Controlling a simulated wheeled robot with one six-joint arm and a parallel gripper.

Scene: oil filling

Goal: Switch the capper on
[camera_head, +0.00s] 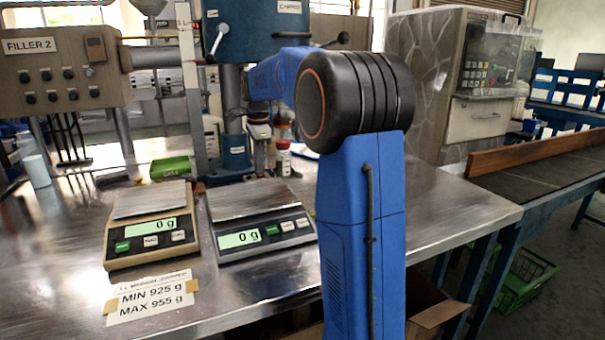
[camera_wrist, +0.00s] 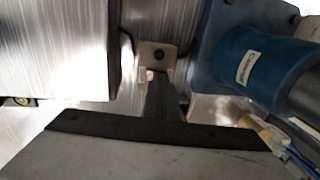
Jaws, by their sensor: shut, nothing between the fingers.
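The capper (camera_head: 262,40) is a blue machine with a label on its head, standing at the back of the steel table, partly behind my blue arm. In the wrist view its blue body (camera_wrist: 240,60) with a small label fills the upper right. A small pale switch box (camera_wrist: 158,54) with a dark green button sits beside it at the upper middle. A reddish spot, perhaps a second button, shows just below the green one. My gripper (camera_wrist: 160,80) is shut and empty, its dark tips close at the box's lower edge. I cannot tell whether they touch it.
Two scales (camera_head: 150,226) (camera_head: 262,218) reading 0 g stand on the steel table (camera_head: 440,205). A green tray (camera_head: 170,167) lies behind them. The Filler 2 panel (camera_head: 60,70) is at left. A grey machine (camera_head: 440,70) and a conveyor (camera_head: 535,170) are at right.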

